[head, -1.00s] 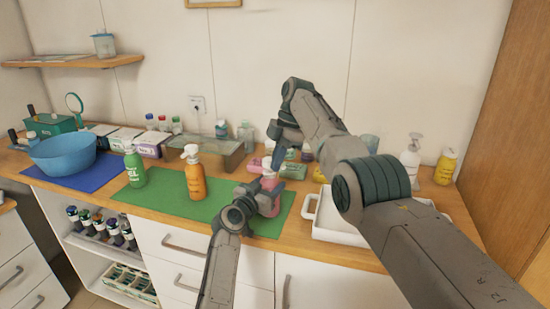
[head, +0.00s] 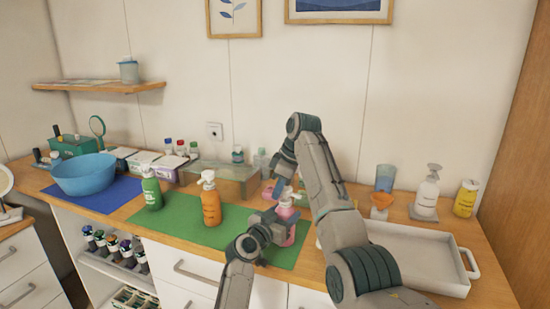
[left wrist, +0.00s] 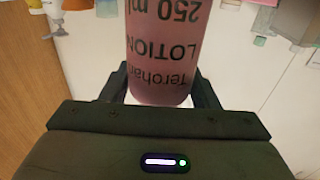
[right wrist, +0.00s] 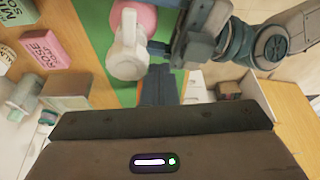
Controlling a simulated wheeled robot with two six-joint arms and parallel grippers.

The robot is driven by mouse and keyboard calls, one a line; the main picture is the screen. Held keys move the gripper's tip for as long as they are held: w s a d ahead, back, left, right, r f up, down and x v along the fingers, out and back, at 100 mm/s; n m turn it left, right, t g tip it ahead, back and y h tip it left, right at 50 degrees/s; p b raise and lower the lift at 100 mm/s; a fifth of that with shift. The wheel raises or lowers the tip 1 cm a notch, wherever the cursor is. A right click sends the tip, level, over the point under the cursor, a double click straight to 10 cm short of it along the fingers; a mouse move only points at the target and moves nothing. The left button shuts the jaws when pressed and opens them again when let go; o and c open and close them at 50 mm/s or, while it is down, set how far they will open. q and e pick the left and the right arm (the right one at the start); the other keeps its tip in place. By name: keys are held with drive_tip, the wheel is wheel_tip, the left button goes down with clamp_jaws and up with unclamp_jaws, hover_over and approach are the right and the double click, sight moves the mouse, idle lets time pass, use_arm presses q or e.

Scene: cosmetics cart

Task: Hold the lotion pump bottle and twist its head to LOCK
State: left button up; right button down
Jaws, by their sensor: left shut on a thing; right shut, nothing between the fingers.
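The pink lotion pump bottle (head: 288,212) stands at the right end of the green mat (head: 180,217), partly hidden by my grippers. My left gripper (head: 282,226) is shut around its body. In the left wrist view, the bottle (left wrist: 165,45) fills the jaws, its "LOTION 250 ml" label upside down. My right gripper (head: 281,189) is shut and empty, beside the white pump head. In the right wrist view, the pump head (right wrist: 127,50) is left of and beyond my closed right fingertips (right wrist: 158,72); I cannot tell whether they touch. The lock marking is not readable.
An orange pump bottle (head: 211,205) and a green bottle (head: 151,191) stand left on the counter. A white tray (head: 425,253) lies at the right, with a white pump bottle (head: 427,192) and yellow bottle (head: 466,198) behind it. A pink soap box (right wrist: 46,50) lies near the right gripper.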

drive_tip(key=w+a+m, duration=0.1)
drive_tip(key=w+a, duration=0.1)
drive_tip(key=a, duration=0.2)
drive_tip(key=v, duration=1)
drive_tip(key=shift+s, duration=0.3)
use_arm(q)
drive_tip(key=o, duration=1.2)
